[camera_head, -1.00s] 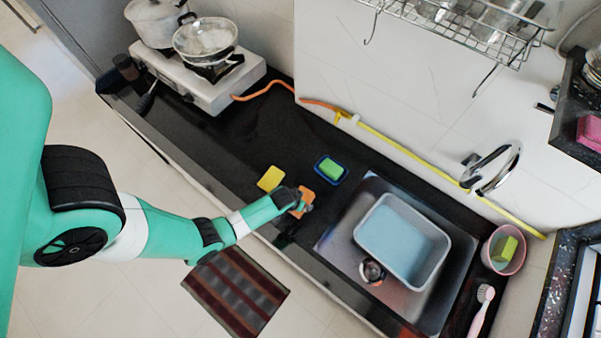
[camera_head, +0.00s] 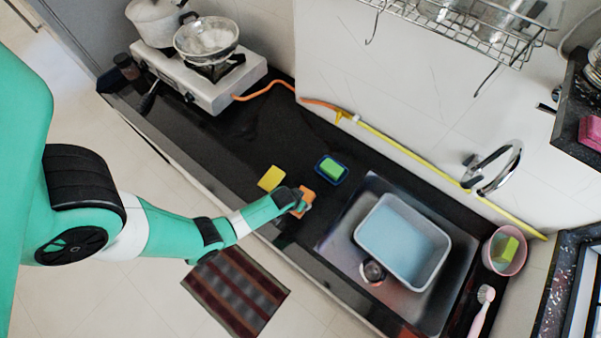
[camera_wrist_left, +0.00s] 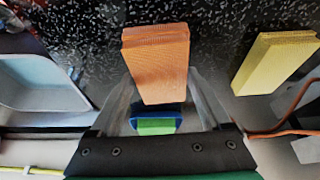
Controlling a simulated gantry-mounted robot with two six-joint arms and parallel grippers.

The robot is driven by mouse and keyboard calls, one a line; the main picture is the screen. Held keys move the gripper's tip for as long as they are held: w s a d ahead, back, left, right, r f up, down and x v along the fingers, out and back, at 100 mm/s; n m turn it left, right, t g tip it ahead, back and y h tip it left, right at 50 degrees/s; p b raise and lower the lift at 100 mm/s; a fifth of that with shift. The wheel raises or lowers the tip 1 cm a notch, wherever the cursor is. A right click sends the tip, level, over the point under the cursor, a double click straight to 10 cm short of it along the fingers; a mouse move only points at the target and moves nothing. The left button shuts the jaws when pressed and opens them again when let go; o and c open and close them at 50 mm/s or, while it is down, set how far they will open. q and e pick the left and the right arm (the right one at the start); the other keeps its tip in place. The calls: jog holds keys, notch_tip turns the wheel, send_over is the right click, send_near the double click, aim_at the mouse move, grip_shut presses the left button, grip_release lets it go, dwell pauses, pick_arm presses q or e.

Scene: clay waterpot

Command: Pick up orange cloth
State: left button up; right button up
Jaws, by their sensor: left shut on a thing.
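The orange cloth (camera_head: 302,201) is a small, thick, block-like piece over the black counter, left of the sink. My left gripper (camera_head: 304,203) is at it and partly hides it in the head view. In the left wrist view, the orange cloth (camera_wrist_left: 158,62) is between the fingers of my left gripper (camera_wrist_left: 165,95), which is shut on it. I cannot tell whether the cloth touches the counter. My right gripper is not in view.
A yellow cloth (camera_head: 271,178) lies just left of the orange one. A blue dish with a green sponge (camera_head: 331,169) sits behind it. A grey-blue basin (camera_head: 388,270) stands in the sink to the right. A gas stove (camera_head: 204,92) is at the far left of the counter.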

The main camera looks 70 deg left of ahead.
pick_arm(q)
jog(key=shift+r+p, duration=0.45)
jog(key=shift+r, duration=0.2)
notch_tip(320, 180, up, 4)
jog(key=shift+f+p, duration=0.25)
jog(key=shift+p, duration=0.95)
jog(key=s+d+r+p, duration=0.8)
jog(key=s+d+p, duration=0.1)
jog(key=d+p, duration=0.1)
jog(key=shift+s+d+r+p, duration=0.2)
jog(key=shift+r+p, duration=0.1)
jog(key=shift+r, duration=0.05)
